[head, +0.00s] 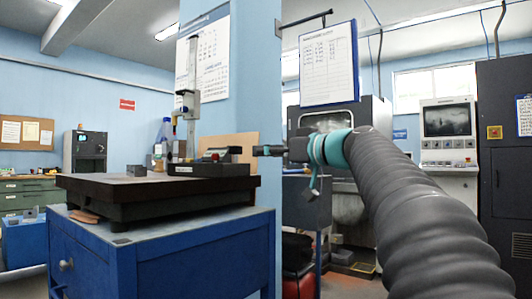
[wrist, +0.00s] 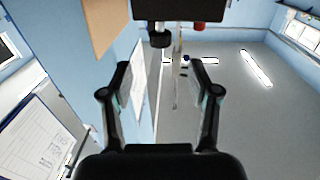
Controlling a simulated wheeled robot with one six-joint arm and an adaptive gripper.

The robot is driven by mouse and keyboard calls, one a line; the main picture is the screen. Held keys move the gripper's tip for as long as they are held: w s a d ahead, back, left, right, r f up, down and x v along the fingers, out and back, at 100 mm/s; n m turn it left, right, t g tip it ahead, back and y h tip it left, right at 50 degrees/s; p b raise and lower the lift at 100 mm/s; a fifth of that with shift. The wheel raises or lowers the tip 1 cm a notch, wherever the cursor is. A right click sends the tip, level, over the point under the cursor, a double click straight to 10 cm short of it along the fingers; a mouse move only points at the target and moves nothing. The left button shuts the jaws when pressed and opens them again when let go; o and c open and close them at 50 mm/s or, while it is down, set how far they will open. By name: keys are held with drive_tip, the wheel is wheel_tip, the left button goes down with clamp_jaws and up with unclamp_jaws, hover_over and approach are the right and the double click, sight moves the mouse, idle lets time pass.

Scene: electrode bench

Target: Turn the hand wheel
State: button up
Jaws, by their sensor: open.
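A dark block-shaped device (head: 208,168) sits on the dark plate of the blue bench in the head view. In the wrist view its dark body (wrist: 178,9) shows at the top edge, with a small round black knob, which looks like the hand wheel (wrist: 160,39), sticking out from it. My gripper (head: 268,150) is level with the device, to its right. In the wrist view my gripper (wrist: 160,68) is open and empty, its fingers spread to either side. The knob appears beyond the fingertips, about midway between them, and looks apart from them. The head view does not show the wheel clearly.
A clipboard (head: 328,65) hangs above my arm. A brown board (wrist: 103,25) stands near the device.

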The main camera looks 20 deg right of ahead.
sight(236, 155)
drive_tip(key=w+d+f+p, duration=0.1)
drive_tip(key=w+d+p, duration=0.1)
drive_tip(key=w+d, duration=0.35)
drive_tip(key=s+a+r+n+g+y, duration=0.1)
drive_tip(key=s+a+n+g+y, duration=0.1)
drive_tip(key=s+n+g+y, duration=0.15)
drive_tip(key=shift+y, duration=0.35)
drive_tip(key=p+x, duration=0.2)
drive_tip(key=x, duration=1.1)
drive_tip(key=shift+s, duration=0.15)
clamp_jaws()
